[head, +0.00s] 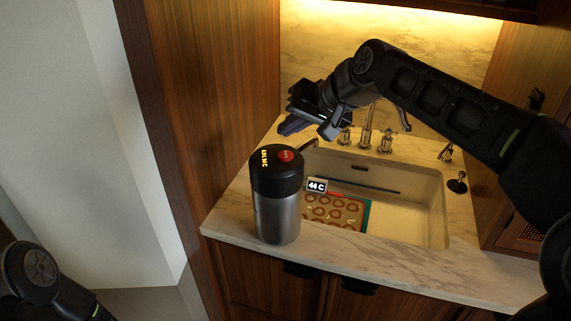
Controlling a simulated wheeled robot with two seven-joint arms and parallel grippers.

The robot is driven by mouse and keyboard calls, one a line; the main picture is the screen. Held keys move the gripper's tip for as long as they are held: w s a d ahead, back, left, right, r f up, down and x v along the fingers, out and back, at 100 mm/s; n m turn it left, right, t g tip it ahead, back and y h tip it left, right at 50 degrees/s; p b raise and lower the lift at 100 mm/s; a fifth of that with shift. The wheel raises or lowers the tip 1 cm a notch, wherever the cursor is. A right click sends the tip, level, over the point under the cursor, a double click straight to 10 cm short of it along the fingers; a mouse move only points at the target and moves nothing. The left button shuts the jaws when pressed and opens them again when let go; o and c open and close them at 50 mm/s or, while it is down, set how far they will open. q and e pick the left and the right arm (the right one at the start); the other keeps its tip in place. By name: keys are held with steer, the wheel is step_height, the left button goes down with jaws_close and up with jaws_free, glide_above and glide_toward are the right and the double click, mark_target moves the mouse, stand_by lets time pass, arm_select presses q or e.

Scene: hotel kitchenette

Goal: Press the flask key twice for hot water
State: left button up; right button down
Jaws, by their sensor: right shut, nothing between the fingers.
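The flask (278,205) stands upright on the marble counter, left of the sink. It has a silver body and a black lid. A red round key (286,156) is on top of the lid, beside lit orange characters too small to read surely. My right gripper (291,124) is shut and empty, above and slightly behind the lid, apparently apart from the key. My left arm shows only at the bottom left corner; its gripper is out of view.
The white sink (420,205) holds a patterned board or tray with ring shapes (338,208). A tap with handles (367,130) stands behind the sink. A wooden panel (215,90) rises at the left. Bare marble (330,250) lies along the front.

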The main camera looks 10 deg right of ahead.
mark_target(289, 157)
steer(key=shift+f+b, duration=0.85)
steer(key=shift+f, duration=0.7)
steer(key=shift+f, duration=0.1)
stand_by(0.8)
steer(key=shift+f+b, duration=0.3)
steer(key=shift+b, duration=0.1)
steer(key=shift+f+b, duration=0.3)
steer(key=shift+f, duration=0.1)
stand_by(0.7)
steer(key=shift+r, duration=0.15)
steer(key=shift+r+p, duration=0.65)
steer(key=shift+r, duration=0.05)
